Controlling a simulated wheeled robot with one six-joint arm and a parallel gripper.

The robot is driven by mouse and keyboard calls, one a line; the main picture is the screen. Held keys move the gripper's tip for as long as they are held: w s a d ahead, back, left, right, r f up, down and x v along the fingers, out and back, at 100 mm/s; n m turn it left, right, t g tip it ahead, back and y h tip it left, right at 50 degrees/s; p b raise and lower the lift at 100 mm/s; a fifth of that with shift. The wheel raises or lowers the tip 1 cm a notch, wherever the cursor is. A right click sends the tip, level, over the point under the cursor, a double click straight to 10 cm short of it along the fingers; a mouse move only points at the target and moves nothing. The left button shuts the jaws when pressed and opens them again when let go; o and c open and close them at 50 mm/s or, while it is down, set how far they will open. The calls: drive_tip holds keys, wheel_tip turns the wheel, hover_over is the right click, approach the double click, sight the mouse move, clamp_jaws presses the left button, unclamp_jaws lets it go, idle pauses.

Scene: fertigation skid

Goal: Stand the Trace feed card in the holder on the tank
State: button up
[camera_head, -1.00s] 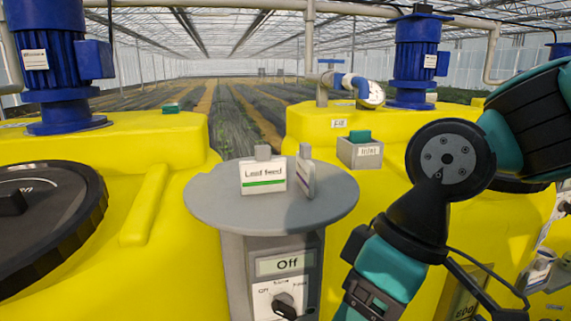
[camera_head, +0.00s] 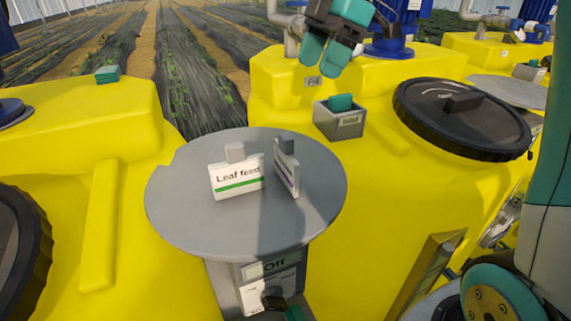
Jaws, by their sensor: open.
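A white card with a green stripe reads "Leaf feed" (camera_head: 237,180) and stands on the round grey top (camera_head: 185,225). Just right of it stands a second card (camera_head: 287,172), turned nearly edge-on, with a purple stripe; its text cannot be read, so I cannot confirm it is the Trace feed card. A small grey box holder (camera_head: 340,122) with a label and a teal piece (camera_head: 340,102) in its top stands on the yellow tank (camera_head: 385,190) behind. My gripper (camera_head: 320,66) is open, its teal fingers pointing down above and behind the holder, apart from both cards.
A control box (camera_head: 262,280) with an "Off" display is under the round top. A black tank lid (camera_head: 465,118) lies right of the holder. Blue motors and pipes stand at the back. Another yellow tank (camera_head: 70,130) is on the left.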

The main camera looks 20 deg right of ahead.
drive_tip(key=b, duration=0.2)
hover_over(288, 135)
drive_tip(key=d, duration=0.3)
drive_tip(key=f, duration=0.7)
drive_tip(key=shift+w+a+f, duration=0.15)
drive_tip(key=shift+a, duration=0.05)
drive_tip(key=x, duration=0.1)
drive_tip(key=p+x, duration=0.1)
drive_tip(key=x, duration=0.2)
drive_tip(key=shift+s+a+f+p, duration=0.25)
drive_tip(key=shift+a+p, duration=0.05)
drive_tip(key=shift+p, duration=0.1)
drive_tip(key=shift+a+f, duration=0.1)
drive_tip(key=shift+f, duration=0.3)
drive_tip(key=shift+c, duration=0.2)
clamp_jaws()
drive_tip(key=shift+r, duration=0.15)
